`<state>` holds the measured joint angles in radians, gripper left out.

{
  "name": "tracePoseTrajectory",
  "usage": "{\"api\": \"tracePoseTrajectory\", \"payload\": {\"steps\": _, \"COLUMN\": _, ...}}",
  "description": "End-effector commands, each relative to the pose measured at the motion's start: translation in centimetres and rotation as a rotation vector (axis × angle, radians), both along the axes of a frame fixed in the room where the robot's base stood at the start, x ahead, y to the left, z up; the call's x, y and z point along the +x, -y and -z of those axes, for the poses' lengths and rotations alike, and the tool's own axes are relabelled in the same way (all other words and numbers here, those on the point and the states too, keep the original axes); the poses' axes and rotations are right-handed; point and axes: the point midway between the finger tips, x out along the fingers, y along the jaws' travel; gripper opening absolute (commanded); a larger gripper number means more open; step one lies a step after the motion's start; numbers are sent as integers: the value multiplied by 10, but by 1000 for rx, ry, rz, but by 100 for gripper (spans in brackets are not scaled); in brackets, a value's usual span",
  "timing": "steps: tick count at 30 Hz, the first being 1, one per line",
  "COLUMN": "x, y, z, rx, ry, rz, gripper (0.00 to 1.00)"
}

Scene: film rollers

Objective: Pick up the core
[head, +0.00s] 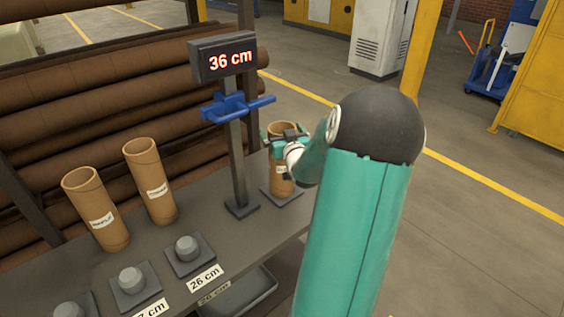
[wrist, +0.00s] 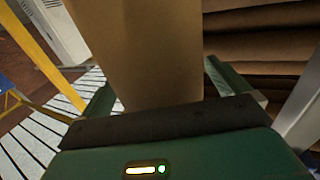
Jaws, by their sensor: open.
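A brown cardboard core (head: 281,178) with a white label stands upright on a dark square base to the right of the measuring post. My gripper (head: 284,141) is at its upper part, with its fingers open on either side of it. In the wrist view the core (wrist: 142,50) fills the space between the green fingers of my gripper (wrist: 163,88). Whether the fingers touch it I cannot tell. Part of the core is hidden by my gripper in the head view.
A measuring post with a display (head: 224,57) reading 36 cm and a blue crossbar (head: 238,106) stands close by. Two labelled cores (head: 98,212) (head: 152,185) stand on the left. Several pegged bases line the bench front, one marked 26 cm. Large brown rolls (head: 110,75) fill the rack behind.

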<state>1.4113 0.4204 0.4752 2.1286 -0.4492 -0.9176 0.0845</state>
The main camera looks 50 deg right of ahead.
Motion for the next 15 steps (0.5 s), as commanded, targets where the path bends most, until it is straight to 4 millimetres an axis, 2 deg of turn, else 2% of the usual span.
{"api": "tracePoseTrajectory", "payload": {"steps": 2, "x": 0, "y": 0, "z": 0, "rx": 0, "ry": 0, "rz": 0, "gripper": 100}}
{"api": "tracePoseTrajectory", "payload": {"steps": 12, "x": 0, "y": 0, "z": 0, "rx": 0, "ry": 0, "rz": 0, "gripper": 35}}
{"api": "tracePoseTrajectory", "payload": {"steps": 14, "x": 0, "y": 0, "z": -1, "rx": -1, "ry": 2, "rz": 0, "gripper": 24}}
{"api": "tracePoseTrajectory", "payload": {"steps": 15, "x": 0, "y": 0, "z": -1, "rx": -1, "ry": 2, "rz": 0, "gripper": 24}}
